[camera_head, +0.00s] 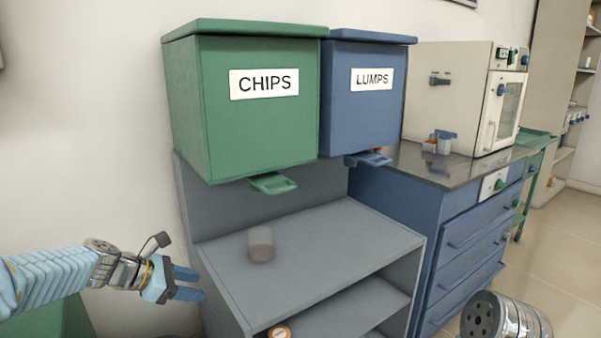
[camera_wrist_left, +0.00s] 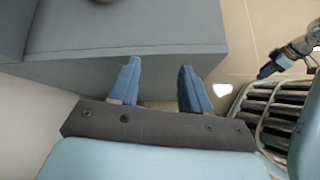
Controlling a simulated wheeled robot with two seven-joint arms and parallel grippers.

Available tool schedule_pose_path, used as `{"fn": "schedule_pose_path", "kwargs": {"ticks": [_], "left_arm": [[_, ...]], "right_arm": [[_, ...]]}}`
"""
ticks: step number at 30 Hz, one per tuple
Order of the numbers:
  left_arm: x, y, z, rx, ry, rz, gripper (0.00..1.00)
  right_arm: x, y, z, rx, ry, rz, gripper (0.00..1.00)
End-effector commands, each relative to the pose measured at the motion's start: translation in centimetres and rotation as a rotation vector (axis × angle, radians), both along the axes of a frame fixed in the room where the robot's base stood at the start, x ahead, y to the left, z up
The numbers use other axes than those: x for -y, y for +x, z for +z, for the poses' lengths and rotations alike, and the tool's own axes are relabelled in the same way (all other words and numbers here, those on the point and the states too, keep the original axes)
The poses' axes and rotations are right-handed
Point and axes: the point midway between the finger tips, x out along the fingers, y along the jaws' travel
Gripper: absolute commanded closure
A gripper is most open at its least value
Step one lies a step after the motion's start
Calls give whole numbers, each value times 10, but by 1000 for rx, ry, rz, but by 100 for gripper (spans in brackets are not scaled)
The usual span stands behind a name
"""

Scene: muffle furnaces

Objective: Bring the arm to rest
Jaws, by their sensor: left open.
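My left gripper (camera_head: 188,284) reaches in from the left in the head view, beside the left edge of the grey shelf unit. Its two blue fingers are apart, with nothing between them. In the left wrist view the same open fingers (camera_wrist_left: 162,88) point toward the side of the grey unit, and the gap between them is empty. In the head view a metal part of my own body shows at the bottom right. My right gripper's fingers do not show in the head view.
Above hang a green CHIPS bin (camera_head: 245,130) and a blue LUMPS bin (camera_head: 362,115). A furnace (camera_head: 455,95) stands on the blue cabinet (camera_head: 460,235).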

Motion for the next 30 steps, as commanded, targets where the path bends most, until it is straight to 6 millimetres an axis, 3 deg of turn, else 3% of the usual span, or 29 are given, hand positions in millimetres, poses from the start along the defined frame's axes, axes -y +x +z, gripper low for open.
{"fn": "schedule_pose_path", "kwargs": {"ticks": [1,5,9,13,15,18,21,24,30], "left_arm": [[9,-4,-38,-14,62,-45,52],[31,-29,-146,-5,288,-237,52],[60,-85,-254,64,525,-571,52],[91,-155,-327,207,680,-956,52],[107,-192,-352,310,723,-1148,52],[125,-234,-370,452,747,-1355,52],[137,-259,-377,555,754,-1471,52],[142,-268,-378,601,757,-1516,52],[142,-268,-378,606,759,-1519,52]], "right_arm": [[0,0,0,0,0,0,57],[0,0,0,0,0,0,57],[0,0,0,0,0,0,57],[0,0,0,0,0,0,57],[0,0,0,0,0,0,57],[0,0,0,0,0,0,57],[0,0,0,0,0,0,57],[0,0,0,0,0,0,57],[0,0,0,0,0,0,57]]}}
